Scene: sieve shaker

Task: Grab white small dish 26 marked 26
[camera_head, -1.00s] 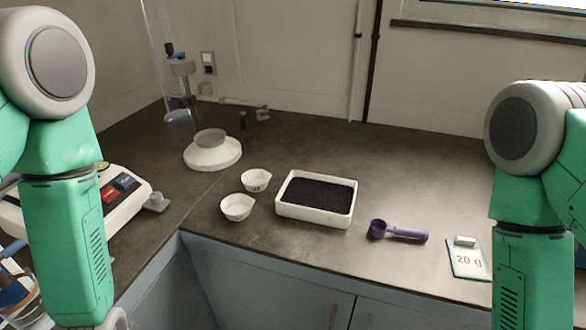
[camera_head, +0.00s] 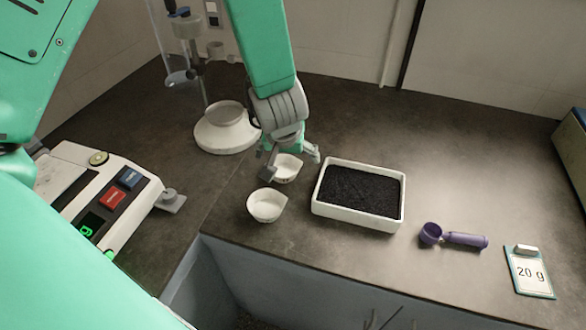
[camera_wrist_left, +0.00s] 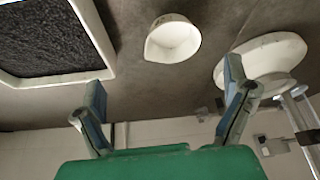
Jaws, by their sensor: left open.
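Two small white dishes stand on the dark counter: a far dish (camera_head: 288,167) and a near dish (camera_head: 266,205). I cannot read a number on either. My left gripper (camera_head: 292,164) is open over the far dish, its fingers on either side in the head view and partly covering it. In the left wrist view, a single white dish (camera_wrist_left: 172,38) lies ahead of the open fingers of the left gripper (camera_wrist_left: 164,88), apart from them and empty. My right gripper is out of view.
A white tray of black grains (camera_head: 360,192) stands right of the dishes. A white round-based stand (camera_head: 226,135) is behind left. A purple scoop (camera_head: 455,237) and a 20 g card (camera_head: 528,272) lie at right. The counter's front edge is close.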

